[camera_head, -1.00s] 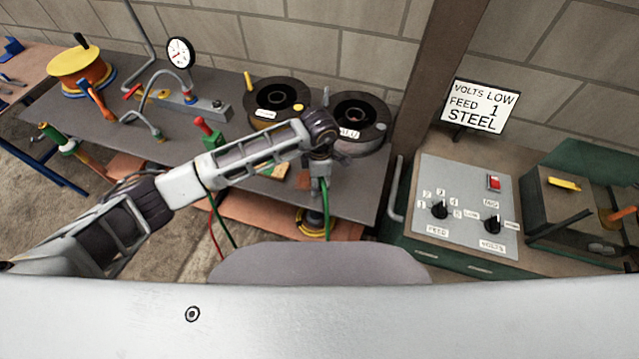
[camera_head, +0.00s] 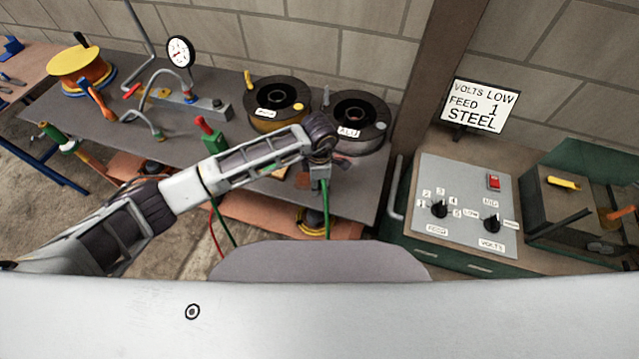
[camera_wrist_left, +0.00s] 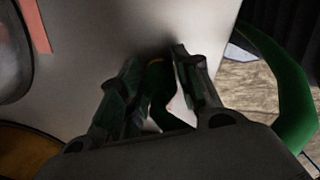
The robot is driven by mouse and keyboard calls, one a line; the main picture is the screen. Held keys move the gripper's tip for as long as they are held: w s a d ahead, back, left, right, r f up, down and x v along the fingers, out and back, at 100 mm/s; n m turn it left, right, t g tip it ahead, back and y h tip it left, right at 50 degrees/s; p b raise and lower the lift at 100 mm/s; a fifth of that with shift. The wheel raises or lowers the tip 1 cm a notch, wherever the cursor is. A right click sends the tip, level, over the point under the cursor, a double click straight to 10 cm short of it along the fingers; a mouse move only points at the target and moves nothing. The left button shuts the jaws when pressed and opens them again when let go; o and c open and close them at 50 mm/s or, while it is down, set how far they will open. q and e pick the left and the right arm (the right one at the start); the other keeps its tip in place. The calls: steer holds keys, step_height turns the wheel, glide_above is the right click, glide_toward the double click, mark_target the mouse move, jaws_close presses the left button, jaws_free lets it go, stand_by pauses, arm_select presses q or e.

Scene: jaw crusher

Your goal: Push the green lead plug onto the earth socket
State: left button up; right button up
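My left gripper (camera_head: 320,185) is over the front edge of the grey bench, below the right-hand spool in the head view. In the left wrist view its fingers (camera_wrist_left: 163,85) stand around a dark green piece, which looks like the green lead plug (camera_wrist_left: 158,82). The plug is mostly hidden by the fingers and shadow. The green lead (camera_head: 326,215) hangs down from the gripper; it also curves at the right of the left wrist view (camera_wrist_left: 292,90). I cannot make out the earth socket; my forearm covers part of the bench. My right gripper is not in view.
Two dark spools (camera_head: 276,101) stand at the back of the grey bench (camera_head: 110,125). A gauge (camera_head: 180,51) and hoses are farther left. A control panel (camera_head: 465,205) is at the right.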

arm_select(q)
steer(key=shift+r, duration=0.1)
steer(key=shift+c, duration=0.5)
steer(key=shift+r, duration=0.4)
step_height(320, 180, up, 9)
steer(key=shift+r+b, duration=0.1)
steer(key=shift+b, duration=0.45)
steer(key=shift+m, duration=0.3)
